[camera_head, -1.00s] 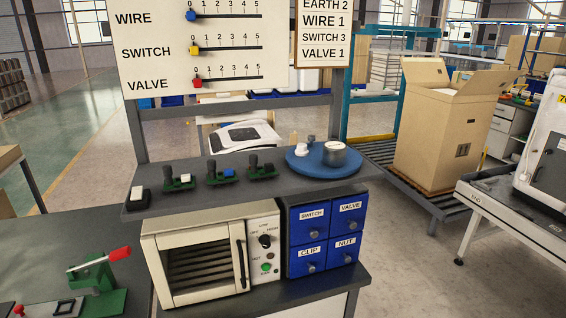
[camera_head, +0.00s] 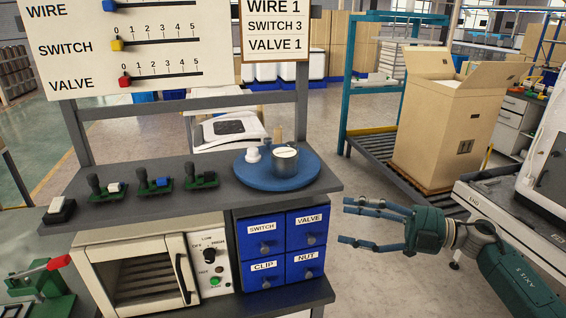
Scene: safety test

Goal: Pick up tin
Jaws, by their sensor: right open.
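My right gripper (camera_head: 352,222) comes in from the right, fingers apart and pointing left. It is open and empty, to the right of the shelf's end and apart from the tin. My left gripper is not in view.
A white piece (camera_head: 253,155) and a small brown item stand beside the tin. Several green switches line the shelf. Below are an oven (camera_head: 135,270) and blue labelled drawers (camera_head: 262,238). A cardboard box (camera_head: 450,130) stands behind my right gripper.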

